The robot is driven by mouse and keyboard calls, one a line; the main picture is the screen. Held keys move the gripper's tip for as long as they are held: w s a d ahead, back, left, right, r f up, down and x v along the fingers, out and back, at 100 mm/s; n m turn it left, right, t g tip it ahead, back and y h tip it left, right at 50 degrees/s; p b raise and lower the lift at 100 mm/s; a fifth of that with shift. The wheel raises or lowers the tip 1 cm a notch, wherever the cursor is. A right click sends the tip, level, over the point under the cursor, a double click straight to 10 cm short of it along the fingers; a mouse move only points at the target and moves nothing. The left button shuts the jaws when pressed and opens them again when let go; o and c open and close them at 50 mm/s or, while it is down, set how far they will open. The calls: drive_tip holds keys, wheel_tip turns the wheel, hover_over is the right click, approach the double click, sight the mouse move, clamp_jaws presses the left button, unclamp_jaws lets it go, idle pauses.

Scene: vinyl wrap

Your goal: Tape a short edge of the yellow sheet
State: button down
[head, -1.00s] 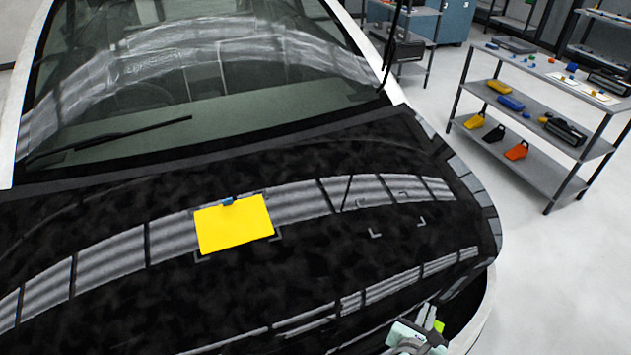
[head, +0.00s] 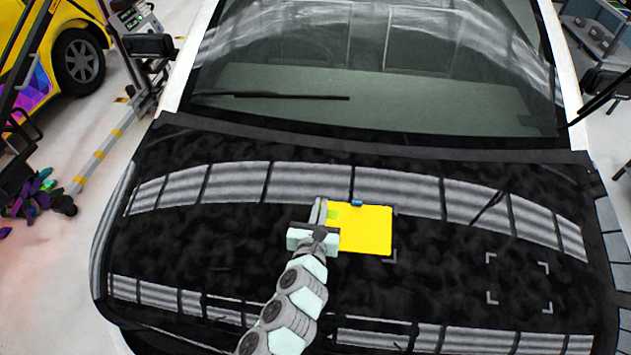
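The yellow sheet (head: 365,232) lies on the black hood of the car. A small blue piece (head: 357,203) sits on its top long edge. My gripper (head: 319,207) is at the sheet's left short edge. Its fingers are close together, seemingly shut on a small green piece of tape (head: 332,214). The green piece shows just right of the fingertips, over the left edge of the sheet. I cannot tell whether it touches the sheet. My gripper and wrist hide part of the left edge and the lower left corner.
Grey corner marks frame an empty area (head: 519,280) of the hood to the right. The windshield (head: 380,95) with its wiper (head: 270,96) rises behind. A stand (head: 135,55) and a yellow car (head: 75,50) are at the upper left. The hood around the sheet is clear.

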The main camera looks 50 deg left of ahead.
drive_tip(key=a+f+b, duration=0.1)
drive_tip(key=f+b, duration=0.1)
drive_tip(key=a+f+b, duration=0.1)
drive_tip(key=f, duration=0.1)
drive_tip(key=shift+s+a+f, duration=0.1)
drive_tip(key=shift+s+a, duration=0.05)
drive_tip(key=shift+a, duration=0.15)
drive_tip(key=shift+a+f+n+b, duration=0.15)
drive_tip(key=shift+f+n+b, duration=0.15)
drive_tip(key=shift+f+b, duration=0.8)
drive_tip(key=shift+w+a+f+b, duration=0.15)
drive_tip(key=shift+f+b, duration=0.1)
drive_tip(key=shift+f, duration=0.25)
drive_tip(key=shift+w+d+f+b, duration=0.1)
drive_tip(key=shift+f+b, duration=0.15)
drive_tip(key=shift+f, duration=0.25)
idle(1.1)
drive_tip(key=c, duration=1.5)
unclamp_jaws()
drive_tip(key=shift+a, duration=0.1)
drive_tip(key=shift+c, duration=0.2)
drive_tip(key=shift+r, duration=0.1)
drive_tip(key=p+v, duration=0.2)
drive_tip(key=v, duration=0.9)
drive_tip(key=shift+w, duration=0.15)
